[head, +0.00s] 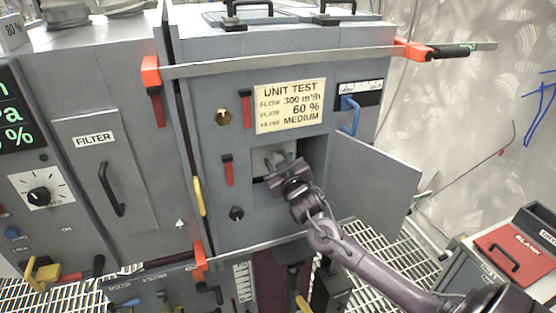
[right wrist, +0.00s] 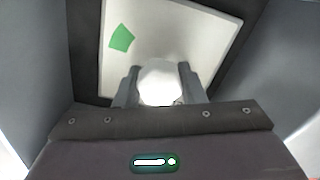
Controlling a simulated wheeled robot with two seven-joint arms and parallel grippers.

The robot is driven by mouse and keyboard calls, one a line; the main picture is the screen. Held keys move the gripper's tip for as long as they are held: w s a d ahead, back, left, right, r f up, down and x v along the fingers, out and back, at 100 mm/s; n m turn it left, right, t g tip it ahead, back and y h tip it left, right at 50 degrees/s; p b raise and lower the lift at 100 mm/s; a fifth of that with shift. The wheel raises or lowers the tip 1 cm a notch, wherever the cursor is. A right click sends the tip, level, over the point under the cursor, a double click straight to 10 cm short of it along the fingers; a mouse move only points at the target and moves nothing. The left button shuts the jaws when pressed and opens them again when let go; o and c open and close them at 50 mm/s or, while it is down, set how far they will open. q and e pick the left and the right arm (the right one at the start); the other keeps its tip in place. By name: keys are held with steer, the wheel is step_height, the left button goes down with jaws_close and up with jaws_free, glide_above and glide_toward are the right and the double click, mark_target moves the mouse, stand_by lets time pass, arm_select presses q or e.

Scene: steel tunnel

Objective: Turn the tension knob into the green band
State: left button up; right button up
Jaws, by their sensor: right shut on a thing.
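My right gripper (head: 277,162) reaches into a small open compartment in the grey cabinet front. In the right wrist view, the fingers of my right gripper (right wrist: 158,74) are closed on the sides of a pale, overexposed tension knob (right wrist: 160,84). The knob stands in front of a white plate (right wrist: 195,35), which shows tilted in that view. The green band (right wrist: 122,38) is a short patch on the plate, up and left of the knob. No pointer on the knob can be made out. In the head view my gripper mostly hides the knob. My left gripper is not in view.
The compartment's grey door (head: 372,185) hangs open to the right of my right arm. A UNIT TEST label (head: 290,106) is above the compartment. A blue handle (head: 350,115) and red levers (head: 228,170) are close by. A grating floor lies below.

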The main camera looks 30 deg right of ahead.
steer(key=n+p, duration=0.1)
steer(key=n, duration=0.2)
steer(key=n+p, duration=0.1)
steer(key=n, duration=0.3)
steer(key=n+p, duration=0.1)
steer(key=n, duration=0.2)
steer(key=shift+a+n, duration=0.1)
steer(key=shift+n, duration=0.2)
steer(key=shift+f+n+p, duration=0.15)
steer(key=shift+n+p, duration=0.25)
steer(key=shift+n, duration=1.1)
steer(key=o, duration=1)
steer(key=shift+b+v, duration=0.5)
steer(key=shift+v, duration=3.4)
